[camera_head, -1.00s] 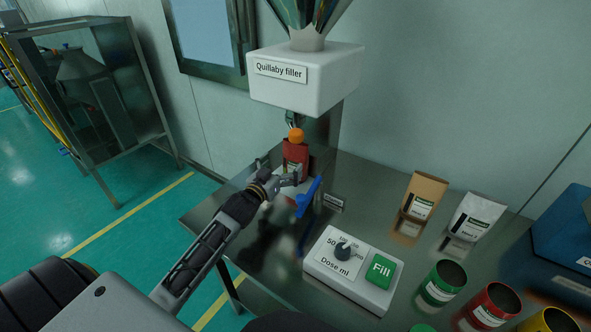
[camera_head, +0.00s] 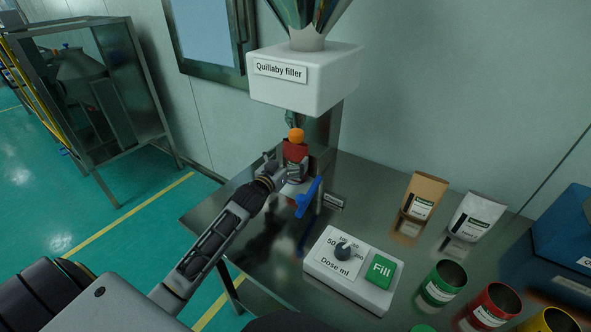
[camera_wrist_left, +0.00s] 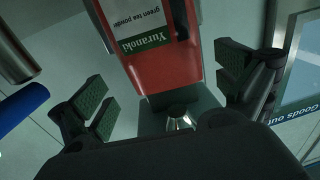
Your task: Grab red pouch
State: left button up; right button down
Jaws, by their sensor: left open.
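The red pouch (camera_head: 295,152) stands upright under the filler's nozzle in the head view, with an orange cap (camera_head: 296,134) at its top. In the left wrist view the red pouch (camera_wrist_left: 162,62) shows a green and white label reading "Yuranoki green tea powder". My left gripper (camera_head: 285,169) is open at the pouch's lower part. In the left wrist view the padded fingers of the left gripper (camera_wrist_left: 165,90) stand on either side of the pouch, with gaps between pads and pouch. My right gripper is not in view.
The Quillaby filler (camera_head: 305,78) hangs over the pouch. A blue lever (camera_head: 308,197) stands close beside it. The dose panel (camera_head: 350,268) with a green Fill button, two bags (camera_head: 424,196) and several coloured cans (camera_head: 443,283) occupy the steel table's right side.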

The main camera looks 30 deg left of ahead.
aim_at(294, 154)
pick_arm(q)
jog(key=shift+w, duration=0.15)
jog(key=shift+w+a+f, duration=0.1)
jog(key=shift+w+f, duration=0.1)
jog(key=shift+w, duration=2.25)
jog(key=c, duration=1.2)
jog(key=shift+r, duration=1.9)
jog(key=shift+s+f, duration=0.2)
jog(key=shift+s, duration=0.1)
jog(key=shift+s+a, duration=0.2)
jog(key=shift+s, duration=4.15)
jog(key=shift+s+a, duration=0.15)
jog(key=shift+s, duration=4.2)
